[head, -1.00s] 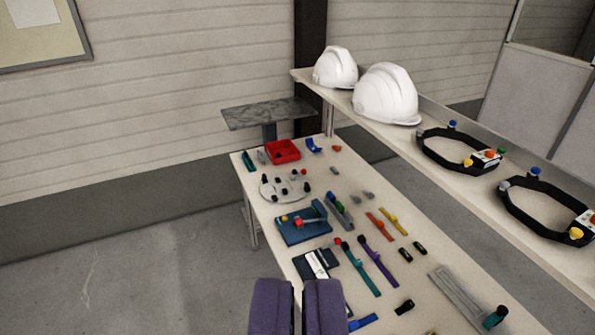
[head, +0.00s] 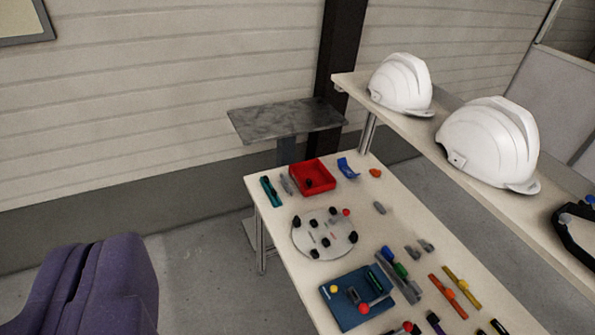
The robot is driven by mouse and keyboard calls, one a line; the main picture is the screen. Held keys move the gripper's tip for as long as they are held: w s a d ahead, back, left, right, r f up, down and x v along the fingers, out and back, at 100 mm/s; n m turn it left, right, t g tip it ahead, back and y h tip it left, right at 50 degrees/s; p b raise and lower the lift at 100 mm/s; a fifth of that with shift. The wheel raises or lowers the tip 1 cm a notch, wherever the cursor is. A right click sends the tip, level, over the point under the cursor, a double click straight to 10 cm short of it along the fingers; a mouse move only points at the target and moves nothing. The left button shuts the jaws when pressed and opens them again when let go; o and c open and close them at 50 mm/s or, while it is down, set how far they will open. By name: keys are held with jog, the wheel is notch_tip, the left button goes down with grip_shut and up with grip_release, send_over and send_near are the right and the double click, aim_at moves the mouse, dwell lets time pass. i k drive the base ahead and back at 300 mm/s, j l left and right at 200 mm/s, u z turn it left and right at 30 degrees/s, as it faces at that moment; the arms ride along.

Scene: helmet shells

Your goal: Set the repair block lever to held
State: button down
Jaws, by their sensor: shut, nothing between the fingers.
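The blue block (head: 345,318), which looks like the repair block, lies on the bench at the lower middle of the view. A thin lever with a red knob (head: 364,308) crosses its front part, and a small yellow knob (head: 334,289) sits near its left edge. The lever's set position is too small to read. My gripper (head: 92,265), with purple fingers, is at the lower left, over the floor to the left of the bench. Its fingers are together and empty, well apart from the block.
On the bench (head: 283,225) are a round clear plate (head: 305,245) with black knobs, a red tray (head: 325,172) and several coloured tools. A grey stand (head: 285,118) is behind. White helmets (head: 487,145) rest on the raised shelf at right. The floor left of the bench is free.

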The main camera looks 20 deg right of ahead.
aim_at(346, 212)
jog(key=i+z, duration=0.1)
jog(key=i, duration=0.65)
jog(key=i+j, duration=0.15)
jog(key=i, duration=0.6)
jog(key=i+j+z, duration=0.15)
jog(key=i, duration=0.6)
jog(key=i+j+z, duration=0.1)
jog(key=i+z, duration=0.15)
jog(key=i, duration=0.15)
jog(key=i+j+z, duration=0.25)
jog(key=k+l, duration=0.1)
jog(key=l, duration=0.6)
jog(key=k, duration=0.05)
